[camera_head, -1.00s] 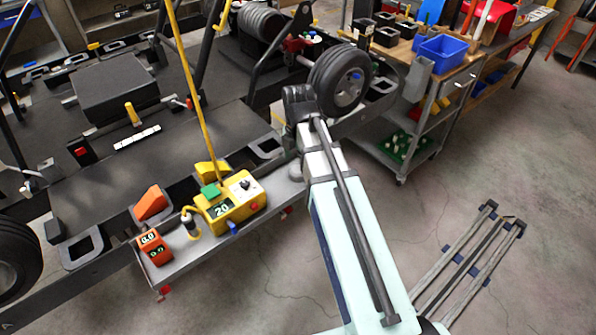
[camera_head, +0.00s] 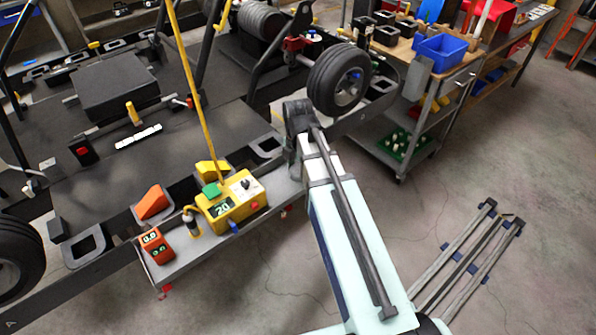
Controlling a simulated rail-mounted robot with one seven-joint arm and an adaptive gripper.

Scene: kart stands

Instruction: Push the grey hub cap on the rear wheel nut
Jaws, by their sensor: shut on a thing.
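The rear wheel (camera_head: 324,84) is a black tyre with a grey rim, at the upper middle on the kart's near right corner. Its hub (camera_head: 355,76) shows a small blue spot, and I cannot make out the nut clearly. My gripper (camera_head: 297,112) is the dark end of my arm, just left of and below the wheel, apart from the hub. Its fingers are turned away and hidden behind its own body. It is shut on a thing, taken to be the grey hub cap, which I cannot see.
A yellow control box (camera_head: 230,203) and an orange device (camera_head: 156,246) sit on the stand's near ledge. A tool cart with a blue bin (camera_head: 443,52) stands right of the wheel. A low metal frame (camera_head: 468,258) lies on the otherwise clear floor at right.

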